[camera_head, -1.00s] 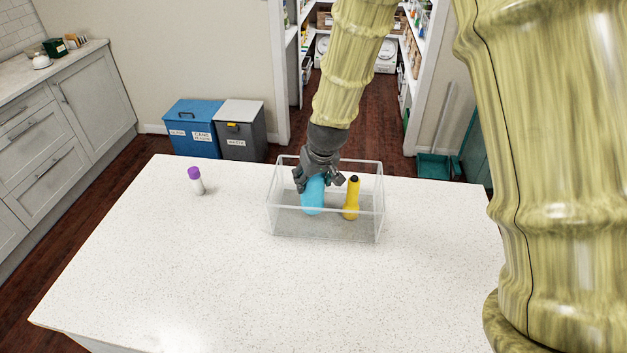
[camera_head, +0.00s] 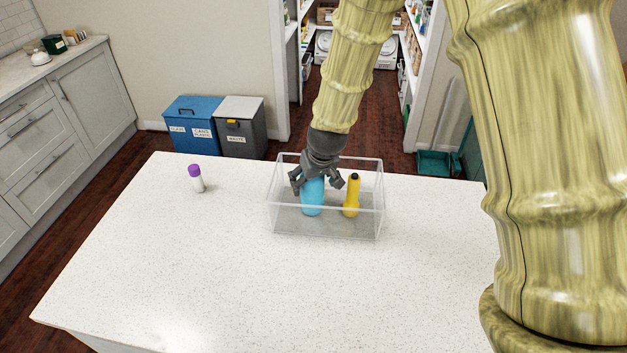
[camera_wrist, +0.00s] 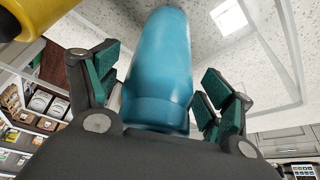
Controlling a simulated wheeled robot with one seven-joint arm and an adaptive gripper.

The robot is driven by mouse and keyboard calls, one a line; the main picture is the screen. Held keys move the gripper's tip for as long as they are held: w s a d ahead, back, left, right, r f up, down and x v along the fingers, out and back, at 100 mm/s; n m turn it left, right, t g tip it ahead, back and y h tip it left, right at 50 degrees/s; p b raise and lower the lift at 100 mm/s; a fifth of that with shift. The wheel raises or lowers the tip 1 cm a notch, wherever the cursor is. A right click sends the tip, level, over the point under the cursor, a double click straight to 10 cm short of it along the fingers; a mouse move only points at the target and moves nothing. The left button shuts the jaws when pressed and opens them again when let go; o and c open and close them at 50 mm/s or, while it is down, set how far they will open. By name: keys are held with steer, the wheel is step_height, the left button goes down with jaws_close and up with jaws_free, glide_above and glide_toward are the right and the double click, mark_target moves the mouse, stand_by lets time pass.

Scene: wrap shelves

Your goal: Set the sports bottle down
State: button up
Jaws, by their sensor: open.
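The blue sports bottle (camera_head: 312,197) stands upright in a clear, open-topped box (camera_head: 325,228) on the white counter. It also fills the middle of the wrist view (camera_wrist: 160,70). My gripper (camera_head: 316,184) is over the bottle's top, with its fingers spread on both sides. In the wrist view my gripper (camera_wrist: 160,92) is open, and gaps show between its green pads and the bottle. The top of the bottle is hidden by my gripper in the head view.
A yellow bottle (camera_head: 351,196) stands in the box just right of the blue one. A white bottle with a purple cap (camera_head: 196,179) stands on the counter (camera_head: 250,290) to the left. The front of the counter is clear. Blue and grey bins (camera_head: 192,126) stand behind.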

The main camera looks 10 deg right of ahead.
steer(key=shift+r, duration=0.15)
steer(key=b+v, duration=0.2)
steer(key=v, duration=1)
steer(key=shift+b, duration=0.4)
